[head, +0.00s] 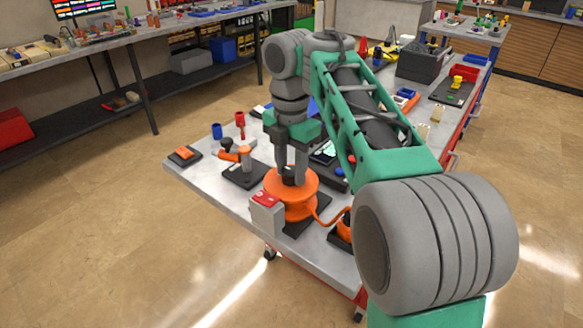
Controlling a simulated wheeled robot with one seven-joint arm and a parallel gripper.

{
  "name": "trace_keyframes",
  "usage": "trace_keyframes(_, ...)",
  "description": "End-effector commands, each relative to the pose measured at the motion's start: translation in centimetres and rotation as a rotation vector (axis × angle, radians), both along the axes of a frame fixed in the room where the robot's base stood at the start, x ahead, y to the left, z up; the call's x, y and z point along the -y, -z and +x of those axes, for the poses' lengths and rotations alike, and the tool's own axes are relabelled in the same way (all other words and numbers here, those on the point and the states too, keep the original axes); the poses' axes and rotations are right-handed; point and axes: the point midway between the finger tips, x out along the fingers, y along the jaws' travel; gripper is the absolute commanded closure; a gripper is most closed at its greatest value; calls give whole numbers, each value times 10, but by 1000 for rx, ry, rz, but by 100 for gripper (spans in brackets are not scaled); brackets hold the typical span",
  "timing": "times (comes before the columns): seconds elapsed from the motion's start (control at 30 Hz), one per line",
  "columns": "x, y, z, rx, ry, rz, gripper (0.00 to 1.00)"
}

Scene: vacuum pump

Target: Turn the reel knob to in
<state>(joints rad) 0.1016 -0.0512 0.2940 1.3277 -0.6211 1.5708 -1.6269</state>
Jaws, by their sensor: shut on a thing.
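An orange reel (299,207) lies on a dark base plate near the front corner of the grey bench. A dark knob (290,181) stands on top of the reel, at its middle. My gripper (290,180) points straight down over the reel, with its grey fingers closed on the knob. The fingers hide most of the knob, and I cannot read which way it is turned. An orange cord (334,215) runs from the reel to the right.
A grey box with a red top (265,208) stands at the reel's front left. My arm hides the bench's right side. Open floor lies left of the bench.

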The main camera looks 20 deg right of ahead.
Motion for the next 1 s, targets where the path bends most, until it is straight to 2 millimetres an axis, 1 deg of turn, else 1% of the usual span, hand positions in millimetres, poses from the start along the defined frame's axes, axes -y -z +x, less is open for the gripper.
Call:
trace_keyframes(0.27, 0, 1, 0, -1, 170, 0, 100)
trace_keyframes(1.0, 0, 1, 0, -2, 868, -1, 100)
